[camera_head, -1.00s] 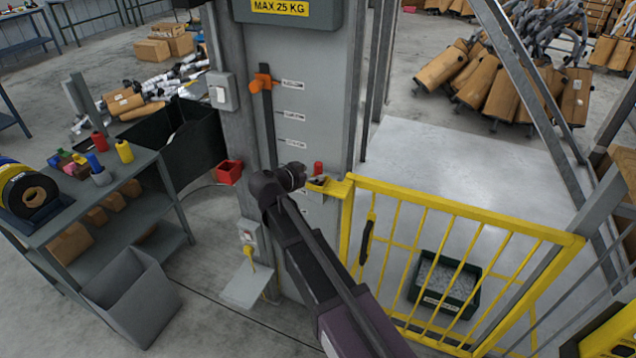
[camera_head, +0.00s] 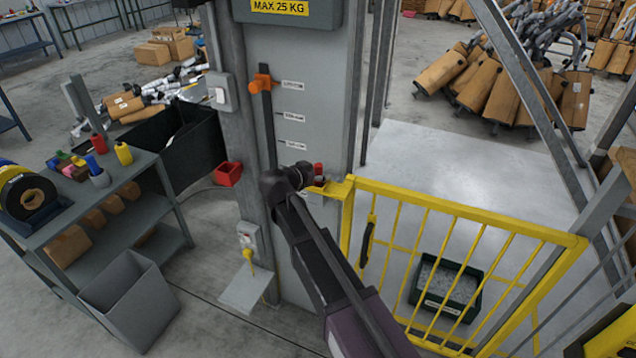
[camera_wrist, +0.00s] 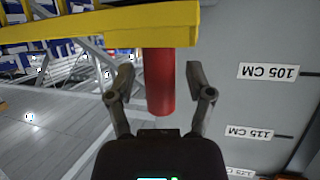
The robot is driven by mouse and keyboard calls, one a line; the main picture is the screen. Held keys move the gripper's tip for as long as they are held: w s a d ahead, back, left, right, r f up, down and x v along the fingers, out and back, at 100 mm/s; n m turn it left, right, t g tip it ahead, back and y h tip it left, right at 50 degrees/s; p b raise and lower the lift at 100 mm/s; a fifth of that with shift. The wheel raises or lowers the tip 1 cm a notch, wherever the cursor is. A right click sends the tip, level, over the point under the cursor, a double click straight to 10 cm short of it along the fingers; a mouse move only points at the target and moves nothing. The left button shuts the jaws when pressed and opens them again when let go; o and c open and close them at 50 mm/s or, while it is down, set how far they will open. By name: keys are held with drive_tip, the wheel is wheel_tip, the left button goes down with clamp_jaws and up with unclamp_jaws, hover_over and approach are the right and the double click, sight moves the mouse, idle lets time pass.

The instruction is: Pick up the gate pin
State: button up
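The gate pin is a red cylinder (camera_wrist: 161,85) hanging below a yellow bracket (camera_wrist: 120,28) in the wrist view. Its red top (camera_head: 318,168) also shows above the bracket's yellow arm at the gate's upper left corner in the head view. My gripper (camera_wrist: 160,78) is open, with one finger on each side of the red pin and a gap visible on both sides. The yellow gate (camera_head: 455,205) stands to the right.
A grey column (camera_head: 318,110) with height labels and an orange lever (camera_head: 262,82) stands behind the gripper. A small red box (camera_head: 228,174) is fixed left of it. A dark bin (camera_head: 447,288) sits on the floor behind the gate.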

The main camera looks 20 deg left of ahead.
clamp_jaws()
drive_tip(key=shift+r, duration=0.15)
wheel_tip(320, 180, up, 10)
drive_tip(key=p, duration=1)
idle(0.7)
